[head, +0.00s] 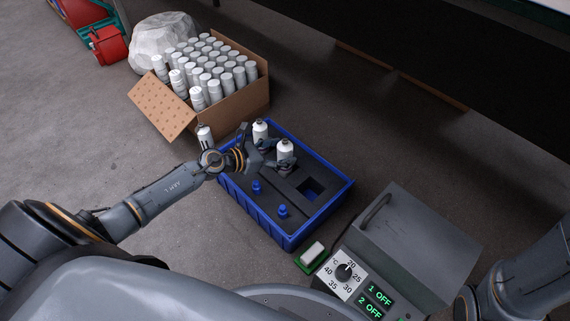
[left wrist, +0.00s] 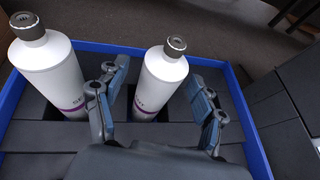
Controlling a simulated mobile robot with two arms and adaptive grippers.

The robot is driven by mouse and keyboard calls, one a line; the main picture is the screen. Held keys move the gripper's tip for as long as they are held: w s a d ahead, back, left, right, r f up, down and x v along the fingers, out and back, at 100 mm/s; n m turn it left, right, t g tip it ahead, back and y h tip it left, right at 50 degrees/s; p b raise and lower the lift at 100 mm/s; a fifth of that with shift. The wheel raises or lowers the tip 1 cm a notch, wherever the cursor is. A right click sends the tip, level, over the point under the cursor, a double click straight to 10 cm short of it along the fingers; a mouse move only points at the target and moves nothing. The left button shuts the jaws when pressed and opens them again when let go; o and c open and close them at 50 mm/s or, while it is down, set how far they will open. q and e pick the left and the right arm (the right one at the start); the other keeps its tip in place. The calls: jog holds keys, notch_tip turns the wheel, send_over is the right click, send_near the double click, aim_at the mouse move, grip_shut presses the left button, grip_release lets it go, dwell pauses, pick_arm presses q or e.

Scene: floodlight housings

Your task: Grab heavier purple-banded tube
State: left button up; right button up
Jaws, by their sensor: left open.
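Two white tubes with grey caps stand upright in a blue crate (head: 330,208) with a dark insert. One tube (head: 285,152) stands between the spread fingers of my left gripper (head: 277,155). In the left wrist view this tube (left wrist: 160,80) has a purple band low down, with one finger of the gripper (left wrist: 160,92) on each side and a gap at least on the right. The other tube (head: 261,132) stands just outside the fingers; in the left wrist view it (left wrist: 52,72) also has a purple band. My right gripper is out of view.
A cardboard box (head: 243,103) of several white tubes stands behind the crate. Another white tube (head: 204,134) is partly hidden behind my left arm. Blue caps (head: 282,210) sit in the insert beside an empty square slot. A grey control unit (head: 415,240) stands at the right.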

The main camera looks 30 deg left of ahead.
pick_arm(q)
jog(key=shift+x, duration=0.85)
grip_shut()
